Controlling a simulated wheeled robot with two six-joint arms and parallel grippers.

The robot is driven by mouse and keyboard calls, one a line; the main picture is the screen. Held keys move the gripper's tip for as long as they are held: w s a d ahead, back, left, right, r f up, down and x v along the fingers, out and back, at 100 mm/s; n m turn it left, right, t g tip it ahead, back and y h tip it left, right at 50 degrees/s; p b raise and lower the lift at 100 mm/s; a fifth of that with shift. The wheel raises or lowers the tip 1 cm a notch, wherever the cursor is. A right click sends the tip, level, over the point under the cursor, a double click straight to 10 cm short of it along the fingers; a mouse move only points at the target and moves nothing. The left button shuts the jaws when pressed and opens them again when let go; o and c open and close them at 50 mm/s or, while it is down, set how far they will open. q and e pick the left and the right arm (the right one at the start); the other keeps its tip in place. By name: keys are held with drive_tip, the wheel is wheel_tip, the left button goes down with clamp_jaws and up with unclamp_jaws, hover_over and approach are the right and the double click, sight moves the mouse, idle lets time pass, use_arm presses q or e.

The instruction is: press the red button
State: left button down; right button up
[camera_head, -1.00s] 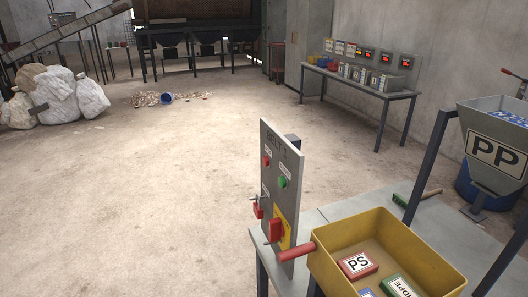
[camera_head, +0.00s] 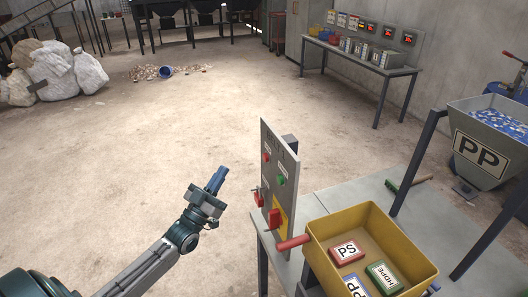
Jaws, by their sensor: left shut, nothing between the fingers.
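The grey control panel (camera_head: 270,136) stands upright at the left end of a grey table. The small round red button (camera_head: 266,157) is on its upper left part, left of and a little above a green button (camera_head: 281,180). My left gripper (camera_head: 217,178) is shut and empty, in the air to the left of the panel, apart from it. Its blue fingers point up and slightly right. My right gripper is out of view.
Lower on the panel are a small red switch (camera_head: 259,198) and a red handle (camera_head: 274,218) on a yellow plate. A yellow bin (camera_head: 330,223) with labelled blocks stands to the right of the panel. A PP hopper (camera_head: 482,153) is further right. The floor left of the panel is open.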

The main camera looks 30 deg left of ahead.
sight(266, 158)
use_arm(q)
drive_tip(key=shift+s+d+r, duration=0.1)
drive_tip(key=shift+r, duration=0.55)
drive_tip(key=w+d+b, duration=0.5)
drive_tip(key=w+b, duration=0.1)
drive_tip(key=b, duration=0.2)
drive_tip(key=shift+w+d, duration=0.35)
idle(0.8)
idle(0.8)
